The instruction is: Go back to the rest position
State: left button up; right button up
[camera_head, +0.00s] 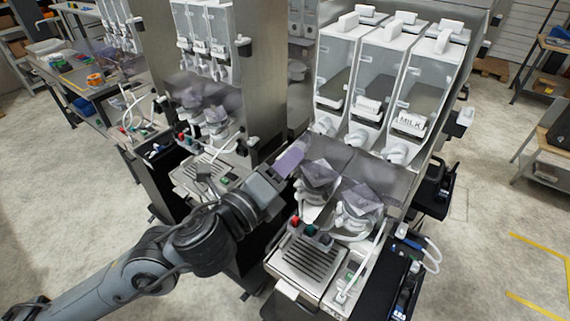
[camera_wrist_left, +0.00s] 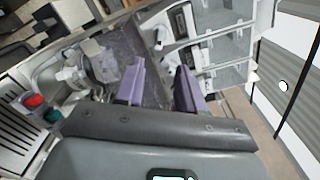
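My left gripper (camera_head: 291,159) reaches in from the lower left in the head view. Its purple fingertips are in front of the dispenser machine, just left of its mixing bowls. In the left wrist view, the two purple fingers of the gripper (camera_wrist_left: 160,85) stand apart with nothing between them. My right gripper is in neither view.
A dispenser machine (camera_head: 375,75) with clear hoppers, one marked MILK, stands right of the gripper. Clear mixing bowls (camera_head: 318,180) and a drip tray (camera_head: 305,262) are close by. A second dispenser (camera_head: 205,45) stands behind left. The floor (camera_head: 60,190) at left is open.

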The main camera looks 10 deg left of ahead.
pick_arm(q)
jog(key=shift+f, duration=0.1)
jog(key=s+d+f+n+g+y, duration=0.15)
jog(key=s+f, duration=0.25)
jog(key=f, duration=0.6)
jog(key=s+d+f+n+g+h, duration=0.1)
jog(key=s+f+n+g, duration=0.15)
jog(key=f, duration=0.75)
jog(key=s+a+f+n+g+y, duration=0.55)
jog(key=s+a+f+n, duration=0.65)
jog(key=s+f+n, duration=0.35)
jog(key=s+a+f+n+g+y, duration=0.2)
jog(key=s+a+n+g, duration=0.1)
jog(key=s+a+n, duration=0.4)
notch_tip(320, 180, up, 24)
jog(key=w+n+p, duration=0.1)
jog(key=p, duration=2.3)
jog(key=shift+r, duration=0.1)
